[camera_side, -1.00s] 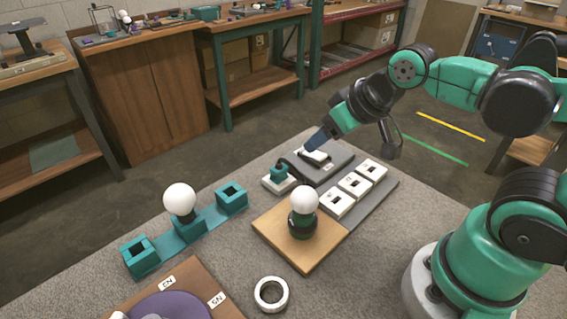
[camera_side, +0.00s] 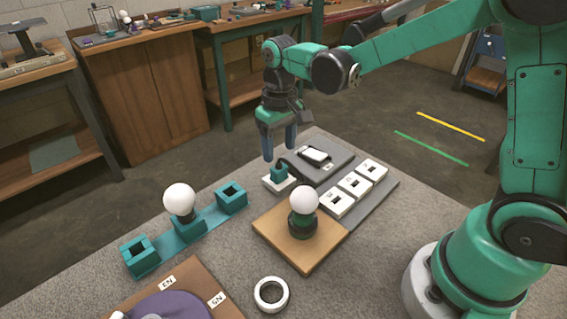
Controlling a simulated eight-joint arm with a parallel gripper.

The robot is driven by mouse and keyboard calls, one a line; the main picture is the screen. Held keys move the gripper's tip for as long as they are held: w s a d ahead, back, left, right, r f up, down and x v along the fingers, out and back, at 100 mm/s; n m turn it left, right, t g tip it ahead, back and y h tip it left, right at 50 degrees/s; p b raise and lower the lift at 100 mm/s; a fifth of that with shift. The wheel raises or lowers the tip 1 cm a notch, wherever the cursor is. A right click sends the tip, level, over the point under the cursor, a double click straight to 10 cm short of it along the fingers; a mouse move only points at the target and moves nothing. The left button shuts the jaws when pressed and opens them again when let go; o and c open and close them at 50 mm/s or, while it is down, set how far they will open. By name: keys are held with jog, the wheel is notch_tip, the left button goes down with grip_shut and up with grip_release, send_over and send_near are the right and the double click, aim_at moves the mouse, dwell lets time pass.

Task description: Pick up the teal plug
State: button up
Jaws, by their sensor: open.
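The teal plug (camera_side: 279,173) sits upright on a small white base (camera_side: 270,186), with a dark cord running from it toward a dark grey plate (camera_side: 329,173). My gripper (camera_side: 278,154) points down just above the plug, with its two blue fingers spread apart and nothing between them. The fingertips look close to the plug's top; whether they reach either side of it I cannot tell.
A row of white sockets (camera_side: 353,185) lies right of the plug. A white bulb (camera_side: 304,200) stands on a wooden board (camera_side: 268,228) in front. A teal holder (camera_side: 178,243) with another bulb (camera_side: 179,198) is at left. A white ring (camera_side: 271,294) lies near the front.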

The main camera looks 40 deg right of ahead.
aim_at(279, 163)
jog(key=shift+w+f, duration=0.1)
jog(key=shift+f, duration=2.9)
grip_shut()
